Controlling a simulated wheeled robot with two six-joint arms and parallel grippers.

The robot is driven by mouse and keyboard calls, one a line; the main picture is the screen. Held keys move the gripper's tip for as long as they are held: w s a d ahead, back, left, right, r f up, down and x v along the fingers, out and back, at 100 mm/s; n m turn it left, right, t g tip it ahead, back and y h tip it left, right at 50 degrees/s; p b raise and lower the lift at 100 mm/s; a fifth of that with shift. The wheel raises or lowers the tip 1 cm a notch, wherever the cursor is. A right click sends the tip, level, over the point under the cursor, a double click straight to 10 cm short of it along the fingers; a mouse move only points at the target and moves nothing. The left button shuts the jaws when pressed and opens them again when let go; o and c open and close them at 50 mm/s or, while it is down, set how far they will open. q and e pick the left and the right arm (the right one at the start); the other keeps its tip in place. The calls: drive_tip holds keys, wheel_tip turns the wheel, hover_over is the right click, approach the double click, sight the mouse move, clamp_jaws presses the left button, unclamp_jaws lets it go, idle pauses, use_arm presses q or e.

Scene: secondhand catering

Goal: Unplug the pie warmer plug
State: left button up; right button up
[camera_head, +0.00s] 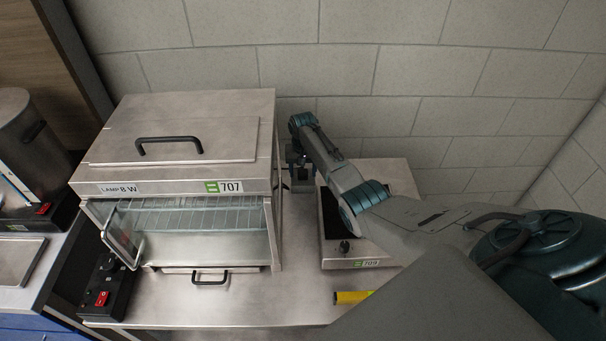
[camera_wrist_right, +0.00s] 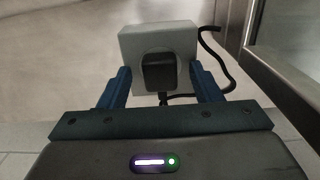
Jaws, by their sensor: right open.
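The pie warmer (camera_head: 190,150) is a steel cabinet with a black top handle, a glass front and a green 707 label. In the right wrist view a black plug (camera_wrist_right: 159,73) sits in the face of a pale grey socket block (camera_wrist_right: 184,39), with a black cable (camera_wrist_right: 214,50) looping off to the right. My right gripper (camera_wrist_right: 160,82) is open, its blue fingers on either side of the plug. I cannot tell whether they touch it. In the head view the right gripper (camera_head: 300,178) is low by the wall, just right of the warmer; the plug cannot be made out there. My left gripper is not visible.
A steel appliance labelled 709 (camera_head: 369,263) stands right of the warmer, partly behind my right arm. A yellow cylindrical object (camera_head: 352,297) lies at the front. A black switch box (camera_head: 107,287) with a red switch is left of the warmer.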

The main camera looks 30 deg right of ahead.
sight(303, 172)
idle(0.4)
clamp_jaws()
drive_tip(key=shift+r+p, duration=1.65)
drive_tip(key=shift+p, duration=0.1)
drive_tip(key=shift+r+p, duration=0.55)
drive_tip(key=shift+r, duration=0.85)
